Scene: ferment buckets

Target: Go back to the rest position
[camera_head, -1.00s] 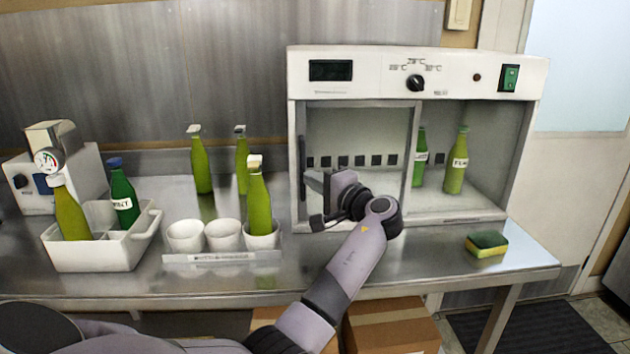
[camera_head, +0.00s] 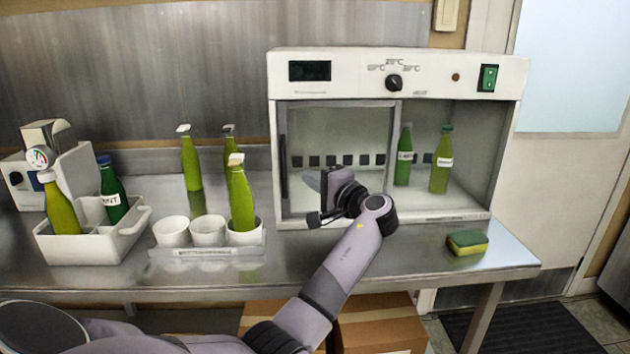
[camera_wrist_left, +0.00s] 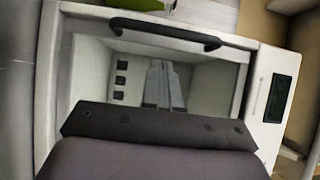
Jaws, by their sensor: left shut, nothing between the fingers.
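My left gripper (camera_head: 311,181) is in front of the white incubator cabinet (camera_head: 430,75), before its glass door (camera_head: 340,135). In the left wrist view its two grey fingers (camera_wrist_left: 164,85) are together with nothing between them. The door covers the left half of the cabinet opening; the right half is open. The dark door handle (camera_head: 283,166) is left of my gripper, and the gripper is apart from it. The handle also shows in the left wrist view (camera_wrist_left: 165,32), beyond the fingertips. My right gripper is not in view.
Two green bottles (camera_head: 441,160) stand inside the cabinet's open half. A yellow-green sponge (camera_head: 467,242) lies at the counter's right. At left stand a white crate (camera_head: 85,250) with bottles, white cups (camera_head: 208,231), one holding a bottle (camera_head: 241,198), and two bottles (camera_head: 192,162) behind.

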